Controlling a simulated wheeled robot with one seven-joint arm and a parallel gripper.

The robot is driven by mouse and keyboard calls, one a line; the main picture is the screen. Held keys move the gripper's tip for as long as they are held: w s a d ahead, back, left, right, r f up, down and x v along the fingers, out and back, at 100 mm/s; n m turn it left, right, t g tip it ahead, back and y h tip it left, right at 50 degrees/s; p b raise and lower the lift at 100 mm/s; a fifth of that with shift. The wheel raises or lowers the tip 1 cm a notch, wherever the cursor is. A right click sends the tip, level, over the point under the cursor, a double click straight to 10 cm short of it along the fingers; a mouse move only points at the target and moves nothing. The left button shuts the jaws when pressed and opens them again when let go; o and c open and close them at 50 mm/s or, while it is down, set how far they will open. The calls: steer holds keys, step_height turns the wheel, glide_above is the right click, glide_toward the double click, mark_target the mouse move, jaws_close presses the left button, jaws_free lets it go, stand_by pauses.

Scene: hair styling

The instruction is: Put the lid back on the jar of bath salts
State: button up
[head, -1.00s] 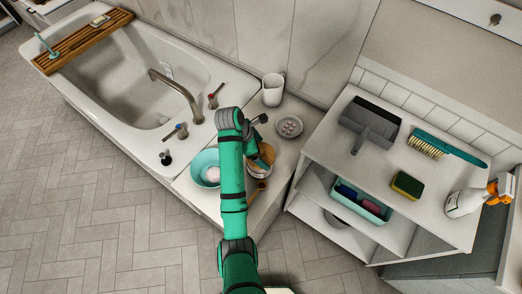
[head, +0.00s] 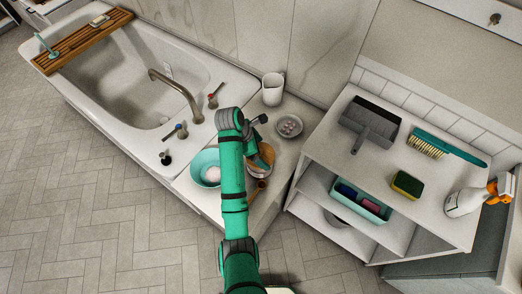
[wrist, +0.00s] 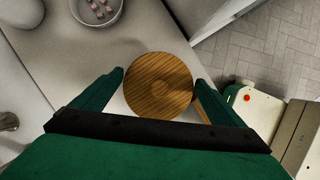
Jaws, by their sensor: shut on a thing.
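My gripper (wrist: 159,82) is shut on a round wooden lid (wrist: 158,87), with one finger at each side of its rim. In the head view the lid (head: 266,155) shows as a brown patch beside my green arm, over the ledge by the tub. A pale surface (wrist: 118,108) shows under the lid's lower left edge; I cannot tell whether it is the jar. No jar is clearly visible; the lid and my arm may hide it.
A teal bowl (head: 204,168) with something white in it stands left of my arm. A white mug (head: 272,89) and a dish of small pieces (head: 289,126) stand behind. A brown object (head: 257,190) lies near the ledge's front. A shelf unit (head: 345,135) stands right.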

stand_by(0.4)
steer(key=o, duration=0.7)
steer(key=shift+o, duration=0.2)
steer(key=shift+r, duration=2.35)
steer(key=shift+w+r, duration=0.15)
steer(key=shift+r, duration=1)
jaws_close()
